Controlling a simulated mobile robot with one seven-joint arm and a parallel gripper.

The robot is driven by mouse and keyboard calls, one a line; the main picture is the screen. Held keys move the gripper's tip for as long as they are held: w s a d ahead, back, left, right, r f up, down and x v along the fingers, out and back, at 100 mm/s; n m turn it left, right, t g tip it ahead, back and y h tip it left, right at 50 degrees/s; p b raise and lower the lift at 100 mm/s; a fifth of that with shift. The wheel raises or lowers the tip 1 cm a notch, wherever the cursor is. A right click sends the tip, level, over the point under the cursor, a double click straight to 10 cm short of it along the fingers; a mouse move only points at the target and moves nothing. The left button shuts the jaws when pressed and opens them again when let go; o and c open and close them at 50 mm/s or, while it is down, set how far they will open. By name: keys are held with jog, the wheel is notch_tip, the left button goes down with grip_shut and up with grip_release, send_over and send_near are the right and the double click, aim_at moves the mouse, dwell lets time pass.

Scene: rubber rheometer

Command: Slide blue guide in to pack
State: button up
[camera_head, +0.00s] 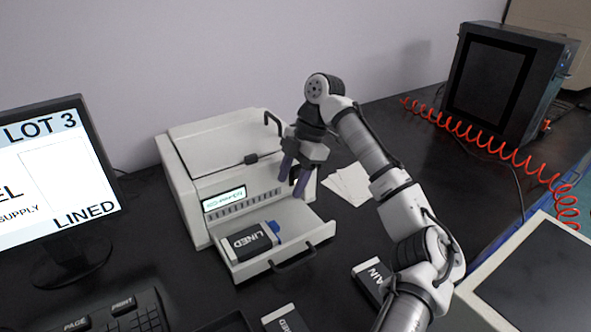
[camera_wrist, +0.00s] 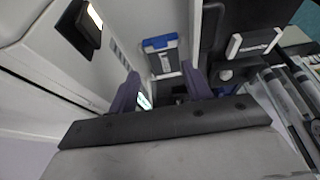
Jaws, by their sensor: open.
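The blue guide (camera_head: 274,228) is a small blue piece at the right end of the black pack labelled LINED (camera_head: 246,244). Both lie in the pulled-out tray (camera_head: 318,240) of the white machine. In the wrist view the blue guide (camera_wrist: 160,43) shows ahead, between and beyond the fingers; I cannot tell how far it is inserted. My gripper (camera_head: 292,180) is open and empty, its purple fingers pointing down above the back of the tray, in front of the machine. It also shows in the wrist view (camera_wrist: 161,78).
The white machine (camera_head: 185,190) stands behind the tray, which has a dark handle (camera_head: 293,260). Other black packs lie in front (camera_head: 284,319) and to the right (camera_head: 369,277). White cards (camera_head: 348,185) lie behind my arm. A monitor (camera_head: 50,180) and keyboard (camera_head: 100,318) stand left.

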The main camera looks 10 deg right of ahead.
jog(key=shift+v, duration=1.25)
